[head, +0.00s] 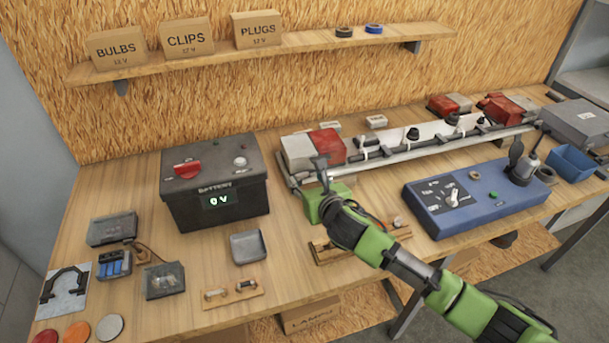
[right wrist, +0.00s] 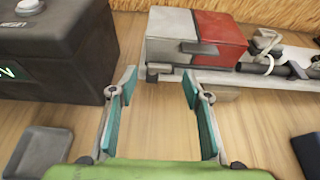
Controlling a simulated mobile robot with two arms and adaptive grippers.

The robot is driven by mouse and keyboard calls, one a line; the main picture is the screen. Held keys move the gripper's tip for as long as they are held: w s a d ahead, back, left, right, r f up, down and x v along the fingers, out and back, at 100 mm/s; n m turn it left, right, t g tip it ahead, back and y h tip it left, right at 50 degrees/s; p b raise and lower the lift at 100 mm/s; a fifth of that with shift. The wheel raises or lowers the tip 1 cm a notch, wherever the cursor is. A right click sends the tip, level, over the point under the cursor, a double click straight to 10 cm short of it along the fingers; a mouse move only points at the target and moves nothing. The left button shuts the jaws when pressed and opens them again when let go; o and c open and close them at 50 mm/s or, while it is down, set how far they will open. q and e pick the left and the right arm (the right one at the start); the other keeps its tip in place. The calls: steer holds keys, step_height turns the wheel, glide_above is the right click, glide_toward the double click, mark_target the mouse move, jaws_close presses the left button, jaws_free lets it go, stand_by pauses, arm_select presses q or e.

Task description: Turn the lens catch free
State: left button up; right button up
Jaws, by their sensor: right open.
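The left lamp has a white and red lens (head: 325,145) at the left end of the trailer frame (head: 395,158). In the right wrist view the lens (right wrist: 215,30) is ahead and to the right, with a small dark grey tab (right wrist: 204,47) low on its front that looks like the catch. The tab lies level, across the white and red halves. My right gripper (head: 323,174) is in front of this lamp; in its wrist view the gripper (right wrist: 162,95) has its fingers apart, nothing between them, clear of the tab. My left gripper is out of view.
A small grey tray (head: 248,247) and a wooden fuse holder (head: 232,292) lie in front. Bench wood between battery and lamp is clear.

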mark_target(302, 174)
steer(key=shift+x, duration=1.75)
steer(key=c, duration=1.1)
